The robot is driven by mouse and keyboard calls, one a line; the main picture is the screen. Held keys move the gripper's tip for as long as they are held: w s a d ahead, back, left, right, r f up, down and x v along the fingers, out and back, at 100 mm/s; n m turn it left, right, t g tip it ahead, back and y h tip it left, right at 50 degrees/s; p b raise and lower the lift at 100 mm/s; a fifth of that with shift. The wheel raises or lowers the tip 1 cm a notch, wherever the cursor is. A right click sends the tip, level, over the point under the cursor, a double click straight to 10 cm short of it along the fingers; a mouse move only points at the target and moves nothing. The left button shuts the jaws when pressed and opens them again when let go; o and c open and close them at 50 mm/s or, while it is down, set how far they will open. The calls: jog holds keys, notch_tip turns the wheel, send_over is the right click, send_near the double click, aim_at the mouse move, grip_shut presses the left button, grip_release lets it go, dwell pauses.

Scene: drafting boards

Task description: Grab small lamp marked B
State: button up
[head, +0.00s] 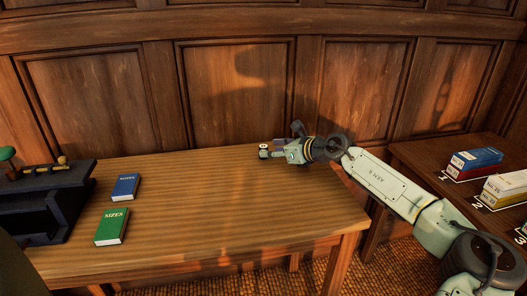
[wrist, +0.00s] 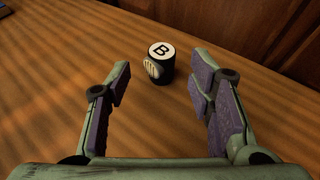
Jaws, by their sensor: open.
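The small lamp marked B (wrist: 160,64) is a short dark cylinder with a white top bearing a black B and a pale ribbed patch on its side. It stands upright on the wooden table, just beyond my fingertips and roughly centred between them in the wrist view.
A blue book (head: 125,187) and a green book (head: 111,227) lie on the table's left part. A dark stand (head: 45,195) is at the far left. A panelled wall rises behind the table. Boxes (head: 473,161) sit on numbered spots on a right-hand table. The table's middle is clear.

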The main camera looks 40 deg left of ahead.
aim_at(265, 147)
jog(key=x, duration=0.2)
jog(key=p+x, duration=0.1)
jog(key=x, duration=0.1)
jog(key=shift+a+r, duration=0.15)
jog(key=shift+r, duration=0.25)
jog(key=shift+w+a+f, duration=0.15)
jog(key=shift+a+f, duration=0.1)
jog(key=shift+a, duration=0.1)
jog(key=shift+c, duration=0.5)
grip_shut()
